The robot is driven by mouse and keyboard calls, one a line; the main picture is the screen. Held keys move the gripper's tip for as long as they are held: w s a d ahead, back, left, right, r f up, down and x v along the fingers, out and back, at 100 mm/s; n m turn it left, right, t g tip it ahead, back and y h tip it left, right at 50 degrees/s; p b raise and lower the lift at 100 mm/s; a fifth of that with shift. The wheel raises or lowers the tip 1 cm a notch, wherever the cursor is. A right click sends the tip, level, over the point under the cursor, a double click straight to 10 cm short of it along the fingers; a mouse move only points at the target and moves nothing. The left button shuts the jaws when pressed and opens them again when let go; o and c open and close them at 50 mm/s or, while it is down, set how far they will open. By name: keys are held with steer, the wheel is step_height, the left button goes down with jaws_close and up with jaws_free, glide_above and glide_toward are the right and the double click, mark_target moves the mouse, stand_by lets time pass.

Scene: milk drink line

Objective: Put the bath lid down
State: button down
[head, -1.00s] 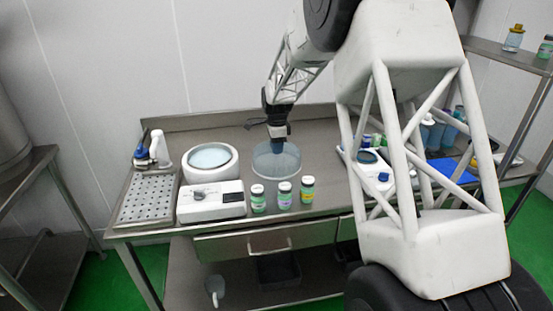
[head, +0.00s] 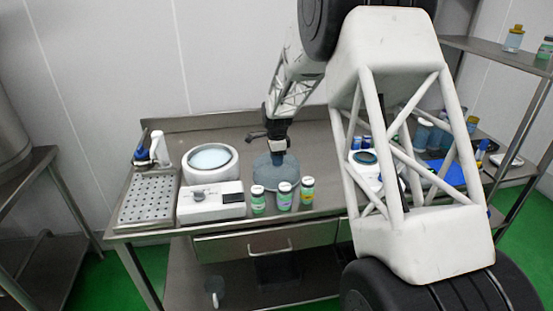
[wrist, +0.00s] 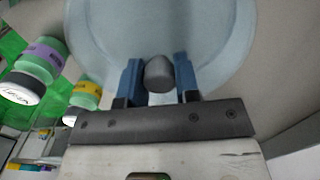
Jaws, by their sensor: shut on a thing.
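The bath lid (head: 268,180) is a round, grey-blue, see-through disc with a dark grey knob. My gripper (head: 278,156) is above its middle and points down. In the wrist view, the blue fingers of my gripper (wrist: 159,84) are on either side of the knob (wrist: 158,72), and the lid (wrist: 110,35) spreads out beyond them. The lid looks level at the worktop, right of the bath. I cannot tell whether its underside touches the surface. The white round bath (head: 210,158) stands uncovered to the left, with pale blue liquid showing inside.
Several green jars (head: 284,196) stand in a row just in front of the lid. A white control box (head: 211,200) is in front of the bath, and a perforated tray (head: 147,199) is at the left. My arm hides part of the right side.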

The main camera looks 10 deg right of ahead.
steer(key=shift+f, duration=0.15)
steer(key=c, duration=0.8)
jaws_free()
steer(key=shift+c, duration=0.2)
step_height(320, 180, up, 12)
steer(key=shift+r, duration=0.2)
stand_by(0.4)
